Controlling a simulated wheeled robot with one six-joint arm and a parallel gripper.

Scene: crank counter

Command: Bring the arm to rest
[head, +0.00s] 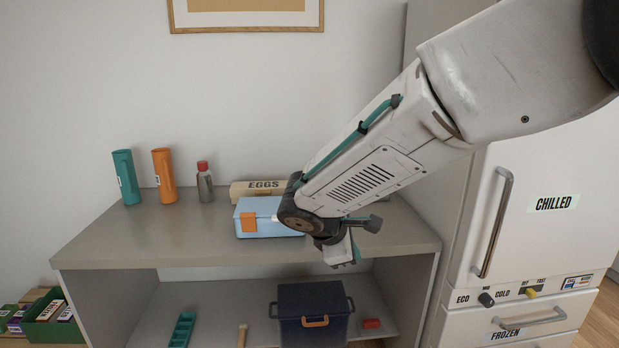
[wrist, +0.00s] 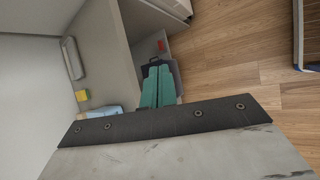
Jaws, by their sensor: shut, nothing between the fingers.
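My gripper (head: 345,258) hangs at the end of my arm in the head view, in front of the counter's front edge at its right part. Its fingers (wrist: 158,86) show as two teal bars side by side in the wrist view, shut with nothing between them. The arm comes in from the upper right and hides part of the counter (head: 120,238). A light blue box with an orange latch (head: 262,222) stands on the counter just left of the gripper. The EGGS box (head: 256,190) is behind it, partly hidden by the arm.
A teal cylinder (head: 126,177), an orange cylinder (head: 164,176) and a red-capped bottle (head: 205,182) stand at the counter's left. A dark bin (head: 316,312) and a red block (head: 371,323) are on the lower shelf. The fridge (head: 545,250) stands right. Bare wooden floor (wrist: 235,60) shows in the wrist view.

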